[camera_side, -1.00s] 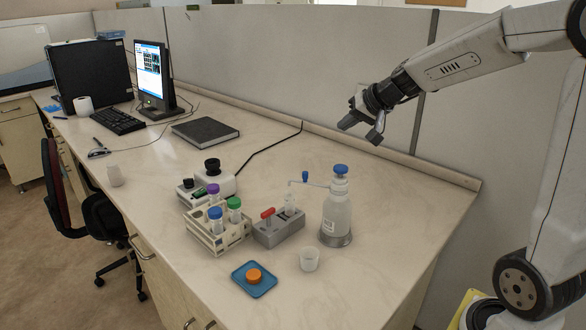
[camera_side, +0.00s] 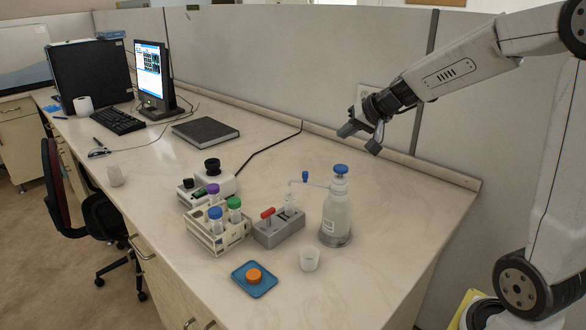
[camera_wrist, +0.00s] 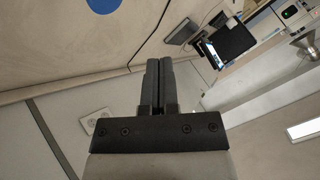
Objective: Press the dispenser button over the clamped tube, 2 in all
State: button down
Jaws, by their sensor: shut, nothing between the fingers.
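The dispenser bottle (camera_side: 336,215) is whitish and stands upright on a round grey base. A clear tube (camera_side: 290,203) stands upright in the grey clamp block (camera_side: 277,232) with a red handle (camera_side: 268,213), near the spout's end. My gripper (camera_side: 359,138) is above and slightly right of the button in the side view, apart from it. In the wrist view its fingers (camera_wrist: 158,68) are together and empty. A round blue patch shows at that view's top edge.
A rack (camera_side: 218,235) with several capped tubes stands left of the block. A blue tray (camera_side: 254,284) with an orange cap and a small white cup (camera_side: 309,258) are in front. A partition wall (camera_side: 300,75) runs behind. The bench right of the bottle is clear.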

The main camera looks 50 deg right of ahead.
aim_at(337, 166)
jog(key=shift+f, duration=3)
jog(key=shift+f, duration=0.15)
jog(key=shift+f, duration=0.3)
jog(key=shift+f, duration=0.8)
dwell(1.2)
jog(key=shift+r, duration=0.15)
dwell(0.3)
jog(key=shift+r, duration=1.1)
jog(key=shift+r, duration=2.5)
